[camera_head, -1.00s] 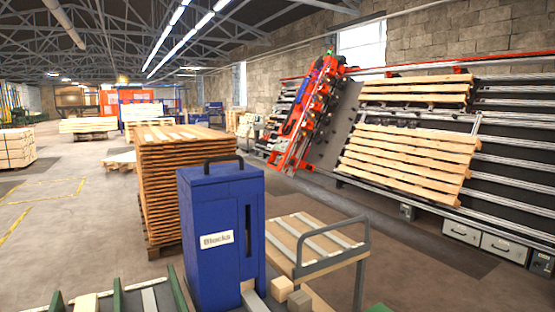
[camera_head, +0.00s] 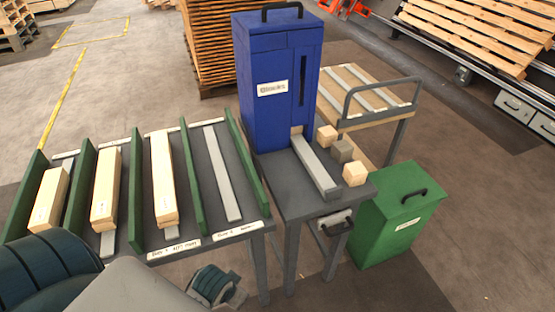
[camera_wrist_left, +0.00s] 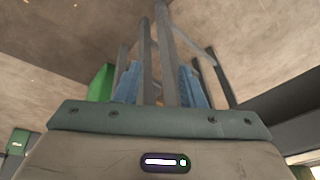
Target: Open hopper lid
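The hopper (camera_head: 270,85) is a tall blue box with a small label and a dark vertical slot, standing upright at the top middle of the head view. Its lid (camera_head: 275,20) lies flat and shut on top, with a black bar handle (camera_head: 282,8) standing up from it. My left gripper (camera_wrist_left: 157,50) shows in the left wrist view as grey bars with blue parts beside them. Its finger gap and any contact are unclear. Its fingers do not show in the head view, and it is not seen near the lid. My right gripper is out of view.
A sloped rack (camera_head: 185,240) with green dividers holds wooden boards on the left. A green bin (camera_head: 400,210) stands at right. A cart (camera_head: 380,78) and a pallet stack (camera_head: 200,50) stand behind.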

